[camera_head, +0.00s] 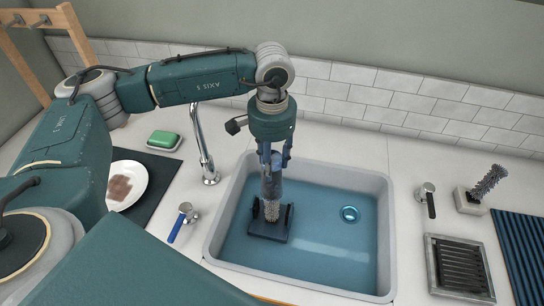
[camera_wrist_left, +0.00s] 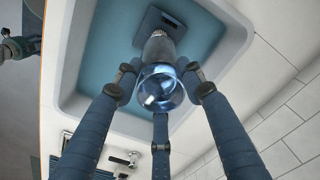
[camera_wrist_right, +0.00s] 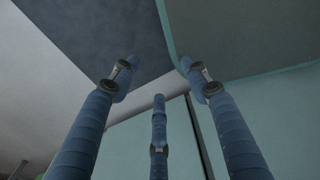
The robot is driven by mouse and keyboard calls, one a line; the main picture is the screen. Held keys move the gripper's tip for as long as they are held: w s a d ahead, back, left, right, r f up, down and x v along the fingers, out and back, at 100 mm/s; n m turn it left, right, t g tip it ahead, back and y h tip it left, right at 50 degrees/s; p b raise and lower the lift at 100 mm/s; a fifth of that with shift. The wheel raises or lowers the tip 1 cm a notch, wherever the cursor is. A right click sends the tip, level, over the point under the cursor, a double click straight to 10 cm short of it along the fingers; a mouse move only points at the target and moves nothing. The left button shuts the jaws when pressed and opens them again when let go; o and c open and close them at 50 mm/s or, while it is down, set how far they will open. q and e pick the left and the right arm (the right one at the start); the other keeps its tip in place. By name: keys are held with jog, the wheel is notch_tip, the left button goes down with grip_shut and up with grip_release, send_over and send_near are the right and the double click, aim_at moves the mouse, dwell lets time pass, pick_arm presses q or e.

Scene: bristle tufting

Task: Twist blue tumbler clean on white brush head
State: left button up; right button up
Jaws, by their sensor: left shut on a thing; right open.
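My left gripper (camera_head: 273,165) reaches down over the sink (camera_head: 385,215) and is shut on a clear blue tumbler (camera_head: 273,188). The tumbler also shows between the fingers in the left wrist view (camera_wrist_left: 160,88), its closed end toward the camera. The white brush head (camera_head: 271,210) stands upright on a dark base (camera_head: 267,232) in the sink, directly below the tumbler. The tumbler's lower end is at the top of the bristles. I cannot tell how far the bristles are inside. My right gripper (camera_wrist_right: 155,82) is open and empty in its wrist view, and out of the head view.
A faucet (camera_head: 201,150) and a blue-handled tap (camera_head: 180,222) stand left of the sink. A stained plate (camera_head: 128,184) and green sponge (camera_head: 163,140) lie further left. A grey brush (camera_head: 488,180), drain rack (camera_head: 460,268) and blue ribbed mat (camera_head: 525,255) are at right. The sink's right half is clear.

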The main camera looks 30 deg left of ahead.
aim_at(272, 183)
pick_arm(q)
notch_tip(272, 183, down, 6)
jog(key=shift+f+b, duration=0.1)
jog(key=shift+b, duration=1.1)
notch_tip(272, 183, down, 3)
jog(key=shift+r+b, duration=0.2)
jog(key=shift+b, duration=0.95)
notch_tip(272, 183, down, 4)
jog(key=b, duration=0.4)
pick_arm(e)
notch_tip(272, 183, down, 9)
jog(key=w, duration=0.1)
jog(key=shift+w+a, duration=0.2)
jog(key=shift+w, duration=0.05)
jog(key=shift+r, duration=0.1)
pick_arm(q)
jog(key=o, duration=0.8)
jog(key=c, duration=0.5)
pick_arm(e)
jog(key=shift+d, duration=0.15)
